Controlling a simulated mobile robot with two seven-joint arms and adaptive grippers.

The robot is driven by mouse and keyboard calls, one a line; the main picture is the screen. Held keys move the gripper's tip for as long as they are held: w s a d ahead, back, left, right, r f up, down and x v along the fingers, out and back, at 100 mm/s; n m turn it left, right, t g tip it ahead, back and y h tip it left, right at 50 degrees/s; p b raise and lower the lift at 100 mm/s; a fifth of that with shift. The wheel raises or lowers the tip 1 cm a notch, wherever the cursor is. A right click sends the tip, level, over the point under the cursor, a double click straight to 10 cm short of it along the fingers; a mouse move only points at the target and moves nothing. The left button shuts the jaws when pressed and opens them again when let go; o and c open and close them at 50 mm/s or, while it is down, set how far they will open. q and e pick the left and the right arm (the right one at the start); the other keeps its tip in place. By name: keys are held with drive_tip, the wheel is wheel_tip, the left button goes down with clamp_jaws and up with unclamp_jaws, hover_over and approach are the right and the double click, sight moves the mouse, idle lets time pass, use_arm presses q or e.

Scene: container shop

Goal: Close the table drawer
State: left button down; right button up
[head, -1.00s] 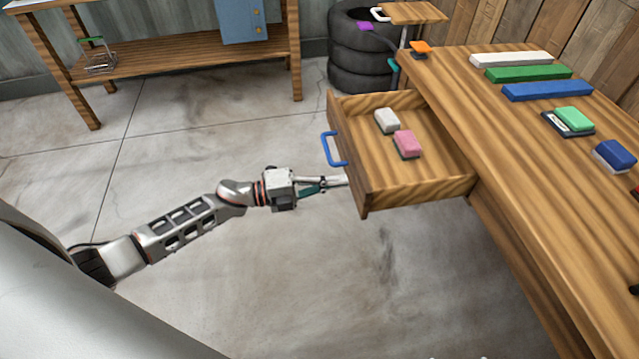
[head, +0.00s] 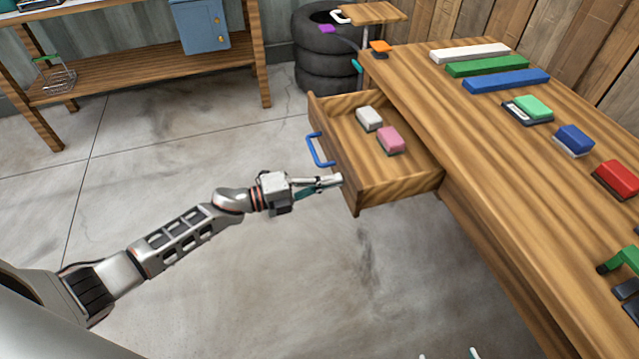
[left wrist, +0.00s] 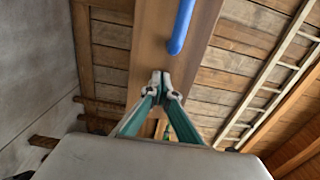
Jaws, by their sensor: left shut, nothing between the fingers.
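The table drawer (head: 386,193) stands well open, sticking out from the left side of the wooden table (head: 490,170). Its blue handle (head: 318,150) is on the front panel, which also shows in the left wrist view (left wrist: 150,45) with the handle (left wrist: 182,25). A white block (head: 369,118) and a pink block (head: 391,139) lie inside. My left gripper (head: 338,180) is shut and empty, its tips at the lower part of the front panel, beside the handle; they seem to touch it. Two pale tips of my right gripper (head: 448,354) show apart at the bottom edge.
On the tabletop lie long bars, a green block (head: 533,107), a blue block (head: 574,139) and a red block (head: 617,179). Stacked tires (head: 322,50) stand behind the table. A wooden shelf (head: 150,82) is at the back left. The floor before the drawer is clear.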

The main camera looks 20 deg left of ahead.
sight(409, 173)
use_arm(q)
drive_tip(key=b+x, duration=0.1)
drive_tip(key=x, duration=0.6)
drive_tip(key=b+x, duration=0.1)
drive_tip(key=x, duration=0.6)
drive_tip(key=b+x, duration=0.2)
drive_tip(key=x, duration=0.5)
drive_tip(key=shift+w+d+f, duration=0.1)
drive_tip(key=shift+w+f, duration=0.05)
drive_tip(key=shift+f, duration=0.15)
drive_tip(key=shift+w+d+r, duration=0.15)
drive_tip(key=shift+w+d, duration=0.15)
drive_tip(key=shift+d, duration=0.1)
drive_tip(key=shift+r, duration=0.2)
use_arm(e)
drive_tip(key=shift+w+a+r, duration=0.1)
drive_tip(key=shift+w+a, duration=0.45)
